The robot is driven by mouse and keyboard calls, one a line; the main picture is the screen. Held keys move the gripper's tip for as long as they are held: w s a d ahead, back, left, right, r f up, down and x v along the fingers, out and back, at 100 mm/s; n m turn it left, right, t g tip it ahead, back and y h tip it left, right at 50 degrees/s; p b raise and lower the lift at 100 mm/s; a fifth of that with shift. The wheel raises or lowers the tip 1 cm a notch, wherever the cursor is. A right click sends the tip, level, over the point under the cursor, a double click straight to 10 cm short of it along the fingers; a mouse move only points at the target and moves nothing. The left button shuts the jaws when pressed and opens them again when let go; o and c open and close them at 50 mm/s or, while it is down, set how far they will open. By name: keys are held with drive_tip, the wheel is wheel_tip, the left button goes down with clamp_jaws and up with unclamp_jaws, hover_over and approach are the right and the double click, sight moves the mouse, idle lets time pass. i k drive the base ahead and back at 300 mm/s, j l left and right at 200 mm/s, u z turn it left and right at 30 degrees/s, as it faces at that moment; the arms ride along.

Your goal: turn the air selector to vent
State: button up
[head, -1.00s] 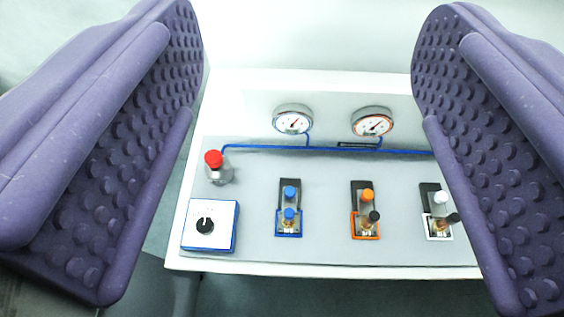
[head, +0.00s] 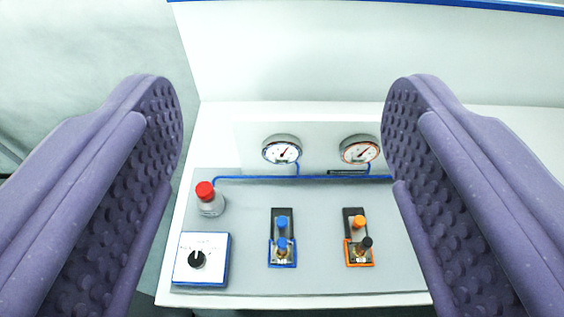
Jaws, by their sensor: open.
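The air selector appears to be the white box with blue edges and a black knob (head: 196,259) at the panel's front left corner. The knob's white mark points up, slightly left; the lettering around it is too small to read. My gripper (head: 275,90) is open and empty, its two purple studded fingers wide apart at the left and right of the view. The selector shows between the fingers, closer to the left one, and neither finger appears to touch it.
A red-capped fitting (head: 207,199) stands behind the selector. A blue-framed valve (head: 282,240) and an orange-framed valve (head: 358,240) stand to its right. Two gauges, left (head: 282,150) and right (head: 359,151), sit behind a blue pipe (head: 300,178). A white wall rises behind.

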sight(196, 260)
drive_tip(key=z, duration=0.9)
drive_tip(key=k+j+u, duration=0.15)
drive_tip(key=u, duration=1.25)
